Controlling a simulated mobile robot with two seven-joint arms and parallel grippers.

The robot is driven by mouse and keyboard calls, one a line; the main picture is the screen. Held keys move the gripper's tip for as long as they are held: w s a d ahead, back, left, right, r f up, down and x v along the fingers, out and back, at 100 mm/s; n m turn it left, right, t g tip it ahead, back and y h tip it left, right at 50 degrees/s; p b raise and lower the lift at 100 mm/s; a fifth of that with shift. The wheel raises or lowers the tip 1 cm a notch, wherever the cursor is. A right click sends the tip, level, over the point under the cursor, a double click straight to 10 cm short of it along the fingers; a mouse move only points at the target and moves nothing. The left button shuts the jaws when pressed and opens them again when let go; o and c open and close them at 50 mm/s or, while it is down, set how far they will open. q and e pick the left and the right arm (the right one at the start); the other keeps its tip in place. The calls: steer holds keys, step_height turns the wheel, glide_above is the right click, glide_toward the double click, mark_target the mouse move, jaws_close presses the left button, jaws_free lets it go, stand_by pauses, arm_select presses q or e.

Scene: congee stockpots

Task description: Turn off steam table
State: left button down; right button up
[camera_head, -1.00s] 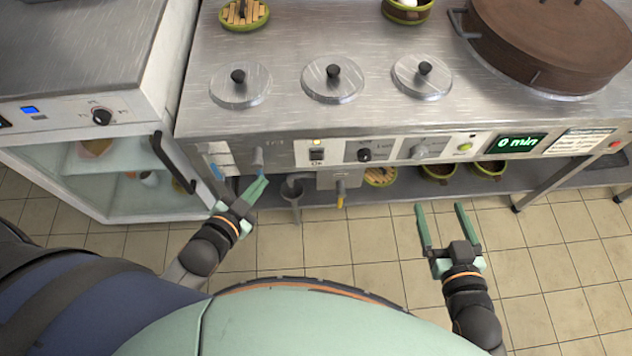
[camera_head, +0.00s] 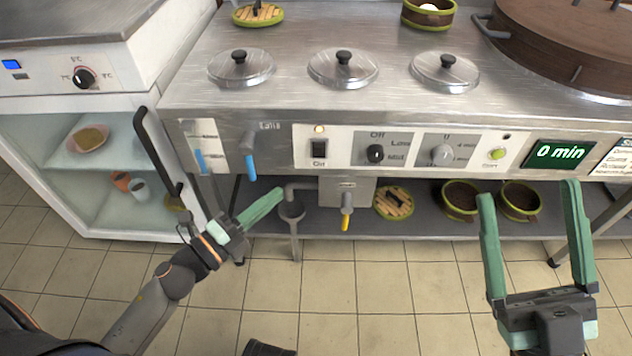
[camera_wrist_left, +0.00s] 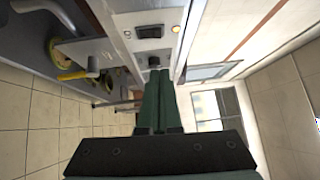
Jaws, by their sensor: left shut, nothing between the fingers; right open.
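The steam table (camera_head: 290,93) is a steel counter with three round black-knobbed lids. Its front panel has a black rocker switch (camera_head: 319,148), also in the left wrist view (camera_wrist_left: 150,32), with a small lit lamp (camera_head: 319,128) above it. To its right are a black dial (camera_head: 375,153) and a grey dial (camera_head: 442,154). My left gripper (camera_head: 277,194) is shut and empty, below and left of the switch in the head view. In the left wrist view its fingertips (camera_wrist_left: 155,74) point toward the black dial (camera_wrist_left: 154,62); contact is unclear. My right gripper (camera_head: 530,195) is open and empty, below the panel's right part.
A drain valve with a yellow handle (camera_head: 346,222) hangs under the panel beside my left gripper. A cabinet with a dark door handle (camera_head: 155,150) stands left. Baskets (camera_head: 460,200) sit on the lower shelf.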

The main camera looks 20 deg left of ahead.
arm_select(q)
steer(key=shift+s+d+f+m+h+b, duration=0.3)
steer(key=shift+f+m, duration=0.1)
steer(key=shift+m, duration=0.3)
arm_select(e)
steer(key=shift+s+r+n+y, duration=0.2)
steer(key=shift+s+n+y, duration=0.3)
steer(key=shift+s+y, duration=0.3)
arm_select(q)
steer(key=shift+w, duration=0.15)
glide_toward(319, 151)
steer(key=w+d+r, duration=0.2)
steer(key=w+d, duration=0.3)
steer(key=shift+w+a+b, duration=0.2)
steer(key=shift+a+b, duration=0.15)
steer(key=shift+b, duration=0.05)
arm_select(e)
steer(key=shift+f, duration=0.5)
